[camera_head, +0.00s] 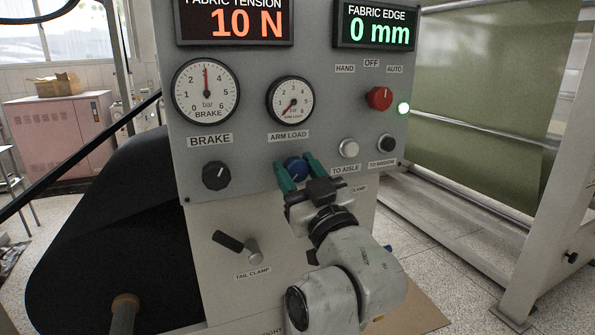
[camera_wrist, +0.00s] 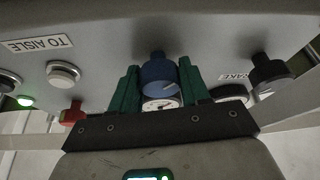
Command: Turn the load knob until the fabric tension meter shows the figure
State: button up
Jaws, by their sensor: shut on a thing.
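The blue load knob (camera_head: 296,168) sits on the grey panel under the ARM LOAD gauge (camera_head: 291,100), whose red needle points to the lower left, near the low end. My gripper (camera_head: 298,172) has its green fingers on either side of the blue knob, shut on it. In the wrist view the blue knob (camera_wrist: 158,74) stands between the two green fingers, with a pale mark on its face. The fabric tension meter (camera_head: 235,22) at the top left of the panel reads 10 N in orange.
The black brake knob (camera_head: 216,176) is left of my gripper, below the BRAKE gauge (camera_head: 206,92). A red selector (camera_head: 379,98), a white button (camera_head: 348,148) and a black button (camera_head: 387,144) are to the right. The tail clamp lever (camera_head: 238,246) sticks out below.

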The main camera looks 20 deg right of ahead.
jog(key=shift+f+m+b, duration=0.1)
jog(key=shift+m+b, duration=0.2)
jog(key=shift+m, duration=0.1)
jog(key=m+h+b, duration=0.1)
jog(key=m, duration=0.1)
jog(key=m+h+b, duration=0.2)
jog(key=m, duration=0.1)
jog(key=shift+a+f, duration=0.1)
jog(key=shift+f, duration=0.05)
jog(key=m+h+b, duration=0.1)
jog(key=m+b, duration=0.1)
jog(key=m, duration=0.1)
jog(key=m+g+h+b, duration=0.1)
jog(key=m+h+b, duration=0.1)
jog(key=m, duration=0.1)
jog(key=shift+r, duration=0.2)
jog(key=o, duration=1)
jog(key=shift+h, duration=0.3)
jog(key=b+v, duration=0.2)
jog(key=v, duration=0.8)
jog(key=shift+s, duration=0.4)
